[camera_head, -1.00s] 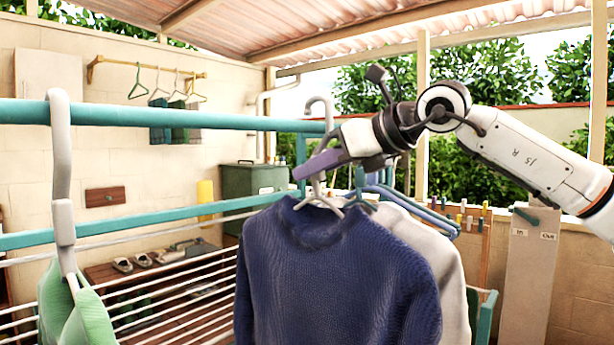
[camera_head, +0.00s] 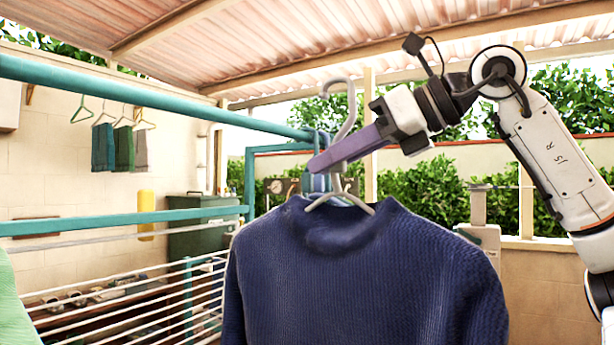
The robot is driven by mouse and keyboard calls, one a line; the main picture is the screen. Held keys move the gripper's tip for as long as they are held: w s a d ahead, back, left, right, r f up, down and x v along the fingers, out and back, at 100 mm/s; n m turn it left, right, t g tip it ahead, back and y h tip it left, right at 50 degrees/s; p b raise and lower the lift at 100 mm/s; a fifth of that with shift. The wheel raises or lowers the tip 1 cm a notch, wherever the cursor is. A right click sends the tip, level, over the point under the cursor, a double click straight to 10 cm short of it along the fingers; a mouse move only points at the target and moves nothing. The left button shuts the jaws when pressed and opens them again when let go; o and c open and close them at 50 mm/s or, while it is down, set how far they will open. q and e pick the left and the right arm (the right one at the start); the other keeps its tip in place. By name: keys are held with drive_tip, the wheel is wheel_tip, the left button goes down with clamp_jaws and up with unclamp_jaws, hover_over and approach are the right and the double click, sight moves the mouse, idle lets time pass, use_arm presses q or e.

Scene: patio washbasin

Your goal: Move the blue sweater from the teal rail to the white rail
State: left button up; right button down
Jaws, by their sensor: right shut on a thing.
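The blue sweater (camera_head: 365,260) hangs upright in front of me on a pale hanger (camera_head: 348,95). My right gripper (camera_head: 328,160), with purple fingers, is shut on the hanger's neck just above the sweater's collar. The hanger's hook stands up above the fingers, just right of the teal rail's end in the picture, and appears clear of the rail. The teal rail (camera_head: 150,97) runs from the upper left towards the middle. I cannot make out a separate white rail. My left gripper is not in view.
White drying wires (camera_head: 130,300) and a lower teal bar (camera_head: 110,220) lie at left. A green garment (camera_head: 8,310) is at the left edge. Bluish hangers (camera_head: 318,180) show behind the gripper. A green bin (camera_head: 200,235) stands behind. Right of the sweater is mostly open.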

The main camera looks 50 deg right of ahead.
drive_tip(key=s+d+b, duration=0.1)
drive_tip(key=s+b, duration=0.1)
drive_tip(key=s, duration=1.8)
drive_tip(key=shift+d+r+b, duration=0.3)
idle(0.6)
